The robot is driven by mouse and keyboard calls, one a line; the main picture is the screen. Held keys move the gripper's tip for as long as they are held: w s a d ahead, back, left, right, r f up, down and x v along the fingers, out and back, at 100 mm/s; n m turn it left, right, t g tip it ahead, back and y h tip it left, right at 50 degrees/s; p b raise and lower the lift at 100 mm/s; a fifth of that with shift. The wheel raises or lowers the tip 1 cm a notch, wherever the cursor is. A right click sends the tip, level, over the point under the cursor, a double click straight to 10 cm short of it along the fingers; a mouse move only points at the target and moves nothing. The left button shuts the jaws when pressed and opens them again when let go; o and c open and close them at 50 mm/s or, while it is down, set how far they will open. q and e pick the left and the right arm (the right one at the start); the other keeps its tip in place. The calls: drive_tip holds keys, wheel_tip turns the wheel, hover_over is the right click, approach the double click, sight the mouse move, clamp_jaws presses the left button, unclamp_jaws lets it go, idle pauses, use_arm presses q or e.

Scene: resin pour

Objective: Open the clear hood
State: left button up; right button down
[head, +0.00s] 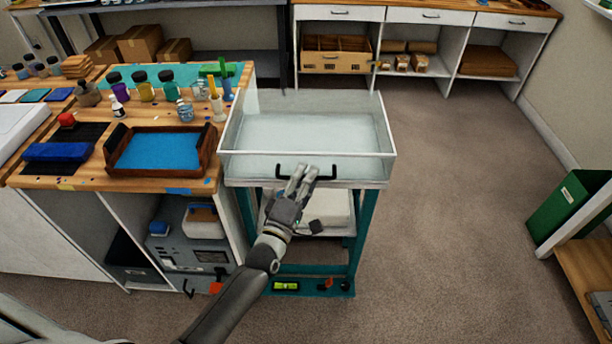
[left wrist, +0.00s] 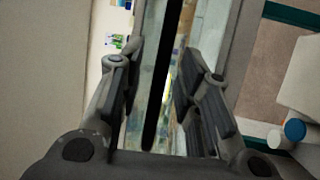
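The clear hood (head: 345,165) is a see-through box with pale edges on a teal-legged stand. It looks lowered onto the stand's top. A black bar handle (head: 279,172) is on its front face. My left gripper (head: 304,171) is at the handle, its fingers covering part of it. In the left wrist view, the handle (left wrist: 164,85) runs as a dark bar between the two spread fingers of my left gripper (left wrist: 162,58), with gaps visible on both sides. My right gripper is not in view.
A wooden workbench (head: 85,182) with bottles, a blue-filled frame (head: 158,152) and other items adjoins the hood on the left. White shelves (head: 447,75) stand behind. A green box (head: 568,205) is at the far right. The carpet right of the stand is clear.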

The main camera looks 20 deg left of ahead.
use_arm(q)
drive_tip(key=shift+w+d, duration=0.1)
drive_tip(key=shift+w, duration=0.05)
clamp_jaws()
idle(0.4)
